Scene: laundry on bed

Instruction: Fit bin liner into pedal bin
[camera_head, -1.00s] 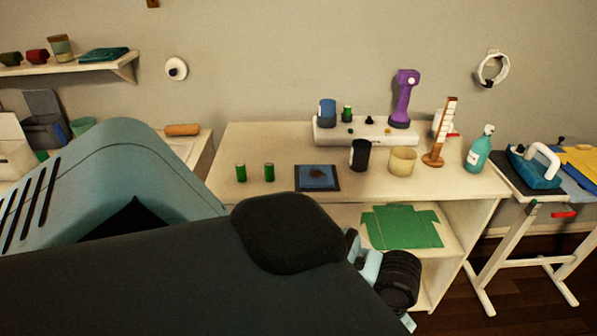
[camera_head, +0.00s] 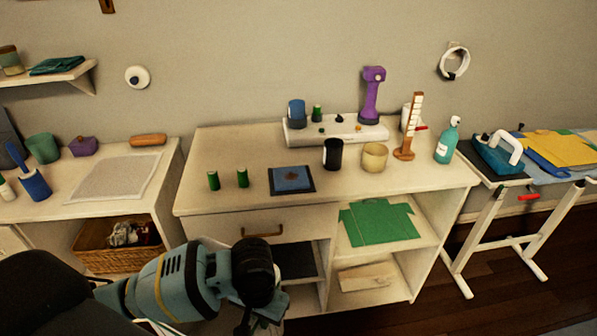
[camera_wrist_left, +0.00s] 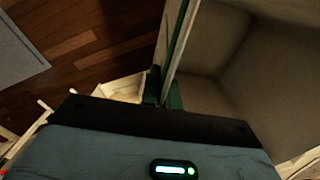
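I cannot make out a pedal bin or a bin liner for certain in either view. My left gripper (camera_head: 262,300) is low in front of the white cabinet in the head view; its fingertips are not clearly visible. In the left wrist view, my wrist housing fills the bottom. A narrow dark green piece (camera_wrist_left: 174,92) stands beyond it, beside a pale hollow space (camera_wrist_left: 225,70); I cannot tell what either belongs to. A flat green sheet (camera_head: 378,223) lies on the cabinet's upper shelf. My right gripper is not in view.
The white cabinet (camera_head: 225,150) carries batteries, a dark cup, a beige cup and a purple tool (camera_head: 372,95). A wicker basket (camera_head: 100,258) sits under the left counter. An ironing table (camera_head: 500,195) stands at right. Dark wooden floor (camera_head: 500,290) is clear at lower right.

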